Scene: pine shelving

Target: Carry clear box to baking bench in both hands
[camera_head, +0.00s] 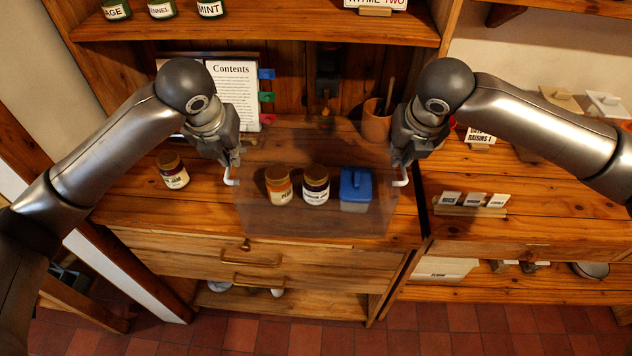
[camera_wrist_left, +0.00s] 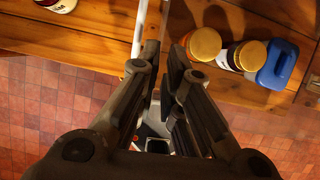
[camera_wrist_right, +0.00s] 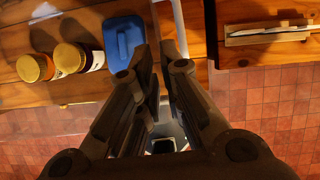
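The clear box (camera_head: 335,223) is see-through and upright, with faint edges, at the front of the wooden counter. Inside it show two gold-lidded jars (camera_head: 278,186) (camera_head: 315,186) and a blue-lidded container (camera_head: 356,186). My left gripper (camera_head: 234,164) is at its left white handle (camera_head: 229,181); my right gripper (camera_head: 401,166) is at its right white handle (camera_head: 403,182). Both appear nearly closed, shut on the handles. The fingers hide the exact contact in the wrist views. Whether the box bottom touches the counter is unclear.
Another jar (camera_head: 172,171) stands on the counter to the left. An open book (camera_head: 235,92) and a terracotta pot (camera_head: 376,121) are behind. A second wooden surface (camera_head: 510,172) with label cards lies to the right, past a gap. Tiled floor (camera_head: 450,330) is clear in front.

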